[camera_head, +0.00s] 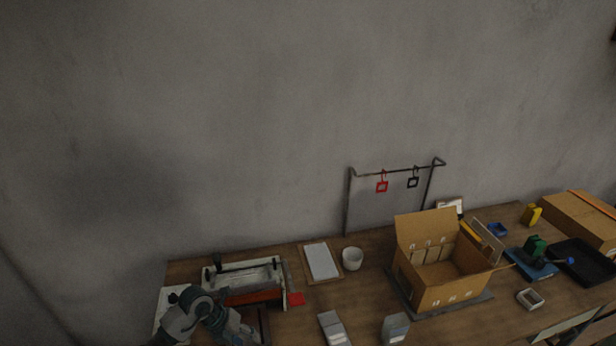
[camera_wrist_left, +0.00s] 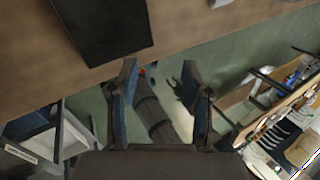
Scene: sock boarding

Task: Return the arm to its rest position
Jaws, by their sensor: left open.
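My left arm comes in at the bottom left of the head view, beside the machine with a red-brown front (camera_head: 255,297). My left gripper (camera_head: 236,332) shows there only in part, near the bottom edge. In the left wrist view the gripper (camera_wrist_left: 159,76) is open, its two dark fingers with blue sides wide apart. Nothing is between the fingertips; the wooden table edge and the green floor show past them. My right gripper is not in view.
An open cardboard box (camera_head: 452,290) stands right of centre on the table. A white cup (camera_head: 352,259) and a white tray (camera_head: 322,262) are left of it. A dark panel (camera_wrist_left: 104,28) and a loaded shelf (camera_wrist_left: 283,125) show in the left wrist view.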

